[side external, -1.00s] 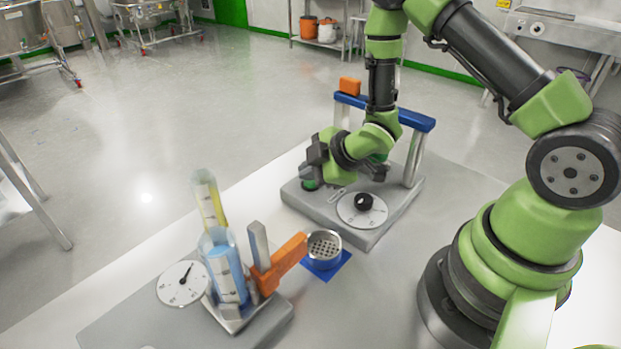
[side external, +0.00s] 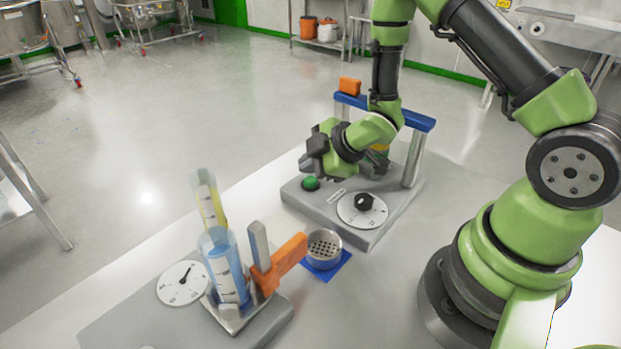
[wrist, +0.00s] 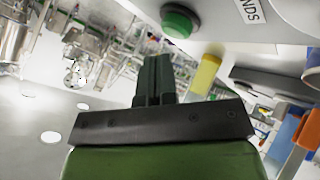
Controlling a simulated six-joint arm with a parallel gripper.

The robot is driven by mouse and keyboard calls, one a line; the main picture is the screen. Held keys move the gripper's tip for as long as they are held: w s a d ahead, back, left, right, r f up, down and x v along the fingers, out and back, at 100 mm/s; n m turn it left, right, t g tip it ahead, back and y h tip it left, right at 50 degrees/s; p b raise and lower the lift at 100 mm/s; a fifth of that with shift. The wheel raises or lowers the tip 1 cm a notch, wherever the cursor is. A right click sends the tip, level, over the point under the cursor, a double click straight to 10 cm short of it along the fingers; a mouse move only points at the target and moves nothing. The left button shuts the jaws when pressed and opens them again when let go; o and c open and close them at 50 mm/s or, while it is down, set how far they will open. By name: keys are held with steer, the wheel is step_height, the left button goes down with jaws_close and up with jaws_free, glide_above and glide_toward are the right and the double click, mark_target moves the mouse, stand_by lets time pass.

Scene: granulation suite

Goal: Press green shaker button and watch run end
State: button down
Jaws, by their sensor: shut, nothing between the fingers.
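The shaker (side external: 335,210) is a grey base with a blue-topped frame. A white dial (side external: 362,212) with a black knob sits on the front of the base. My gripper (side external: 309,164) is just above the button, apart from it. In the wrist view my gripper's fingers (wrist: 154,80) are together and empty.
A sieve cup (side external: 324,248) sits on a blue mat. Left of it stand an orange clamp (side external: 280,262), a blue-liquid cylinder (side external: 228,275) and another dial (side external: 181,283). An orange block (side external: 349,86) sits on the shaker's blue bar (side external: 410,118).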

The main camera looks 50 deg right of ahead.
mark_target(310, 181)
steer(key=shift+r, duration=2.5)
steer(key=shift+r, duration=0.2)
steer(key=s+r+m+h, duration=0.1)
steer(key=s+r+m, duration=0.25)
steer(key=r, duration=0.35)
steer(key=s+r+m+h, duration=0.2)
steer(key=s+r+m, duration=0.1)
steer(key=r+m, duration=0.3)
steer(key=s+a+r+m+g+y, duration=0.1)
steer(key=s+a+r+m, duration=0.1)
steer(key=s, duration=0.4)
steer(key=s+a+r+m+y, duration=0.2)
steer(key=s+r+m, duration=0.2)
steer(key=s, duration=0.3)
steer(key=shift+s+a+g, duration=0.15)
steer(key=shift+g, duration=0.25)
stand_by(2.3)
